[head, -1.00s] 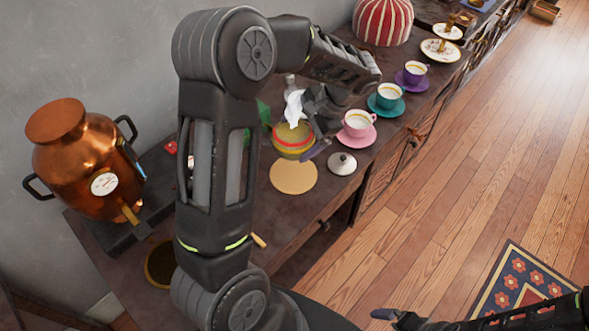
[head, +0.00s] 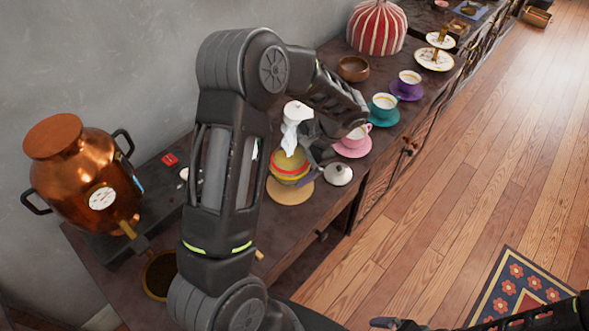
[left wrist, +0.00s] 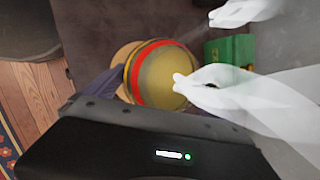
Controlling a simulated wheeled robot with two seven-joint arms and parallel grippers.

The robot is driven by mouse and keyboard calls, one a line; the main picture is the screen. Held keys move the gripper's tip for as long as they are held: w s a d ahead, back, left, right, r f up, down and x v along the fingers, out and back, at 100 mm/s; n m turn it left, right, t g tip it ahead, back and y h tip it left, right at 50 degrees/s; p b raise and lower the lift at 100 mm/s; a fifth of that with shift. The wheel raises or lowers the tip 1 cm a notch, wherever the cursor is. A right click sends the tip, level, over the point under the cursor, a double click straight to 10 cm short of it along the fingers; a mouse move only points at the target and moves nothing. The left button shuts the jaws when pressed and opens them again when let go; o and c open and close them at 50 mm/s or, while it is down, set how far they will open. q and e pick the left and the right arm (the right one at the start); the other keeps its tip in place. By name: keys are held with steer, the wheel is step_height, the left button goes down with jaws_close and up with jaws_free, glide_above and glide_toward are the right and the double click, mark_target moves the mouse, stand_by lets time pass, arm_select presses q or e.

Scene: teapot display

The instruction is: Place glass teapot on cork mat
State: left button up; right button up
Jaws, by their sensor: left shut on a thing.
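The teapot (head: 289,167) has a rounded yellow body with a red band; white parts rise above it. My left gripper (head: 312,158) is shut on it from the right in the head view. In the left wrist view the yellow body (left wrist: 162,75) sits between the dark fingers, with pale translucent shapes at the right. The round cork mat (head: 291,193) lies under and in front of the teapot; it also peeks out beside the body in the wrist view (left wrist: 124,52). I cannot tell if they touch. My right gripper (head: 388,322) barely shows at the bottom edge.
A white lid (head: 338,175) lies close right of the mat. Pink (head: 354,150), teal (head: 383,115) and purple (head: 408,93) saucers with cups line the front edge. A copper urn (head: 75,190) stands left, a wooden bowl (head: 354,68) and striped cozy (head: 377,27) behind.

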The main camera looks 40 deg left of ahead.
arm_select(q)
step_height(320, 180, down, 3)
steer(key=shift+f+p, duration=0.2)
steer(key=shift+p, duration=0.15)
steer(key=shift+f, duration=0.15)
steer(key=shift+f, duration=0.2)
steer(key=o, duration=1.7)
